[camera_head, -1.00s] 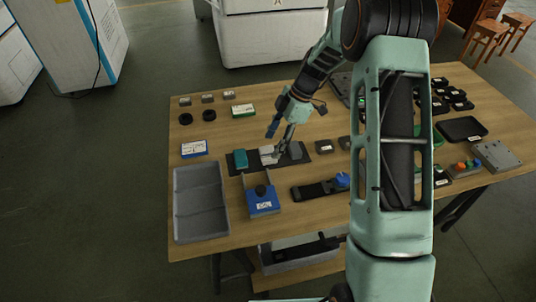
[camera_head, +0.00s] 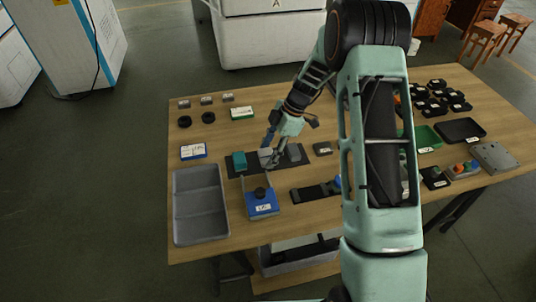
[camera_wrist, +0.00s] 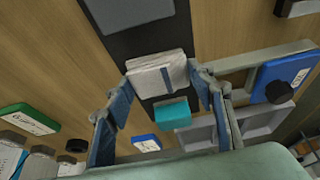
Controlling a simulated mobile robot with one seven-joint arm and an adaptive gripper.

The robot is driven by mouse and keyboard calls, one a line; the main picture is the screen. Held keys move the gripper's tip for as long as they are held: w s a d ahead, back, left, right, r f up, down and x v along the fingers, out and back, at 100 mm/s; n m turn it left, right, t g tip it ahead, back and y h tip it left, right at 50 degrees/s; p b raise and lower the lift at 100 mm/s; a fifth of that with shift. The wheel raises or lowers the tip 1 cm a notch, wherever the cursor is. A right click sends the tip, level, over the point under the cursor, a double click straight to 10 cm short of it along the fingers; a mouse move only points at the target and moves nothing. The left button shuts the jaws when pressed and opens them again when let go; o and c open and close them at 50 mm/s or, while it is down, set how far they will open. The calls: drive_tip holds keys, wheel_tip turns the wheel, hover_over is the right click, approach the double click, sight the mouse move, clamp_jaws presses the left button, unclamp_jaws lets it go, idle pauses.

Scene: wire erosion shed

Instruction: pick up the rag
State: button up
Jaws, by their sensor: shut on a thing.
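The rag (camera_wrist: 150,80) is a pale, folded, near-square pad. In the wrist view it sits between the two blue fingers of my gripper (camera_wrist: 163,88), which is shut on it. In the head view the rag (camera_head: 265,153) shows at the middle of a dark mat (camera_head: 253,169), partly covered by my gripper (camera_head: 270,159). I cannot tell whether the rag is clear of the mat. A teal block (camera_head: 239,160) is on the mat to its left and a grey block (camera_head: 293,152) to its right.
A grey two-part tray (camera_head: 201,240) lies at the table's left front. A blue box with a black knob (camera_head: 262,207) stands just in front of the mat. Labelled blue (camera_head: 193,151) and green (camera_head: 242,113) boxes lie farther back. Bare wood separates these from the mat.

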sight(264, 155)
drive_tip(key=shift+r, duration=0.55)
wheel_tip(264, 155, up, 2)
drive_tip(key=shift+d+r, duration=0.1)
drive_tip(key=shift+r, duration=0.1)
drive_tip(key=s+d+r+b, duration=0.1)
drive_tip(key=s+d+r, duration=0.6)
drive_tip(key=s, duration=0.5)
drive_tip(key=shift+r, duration=1.25)
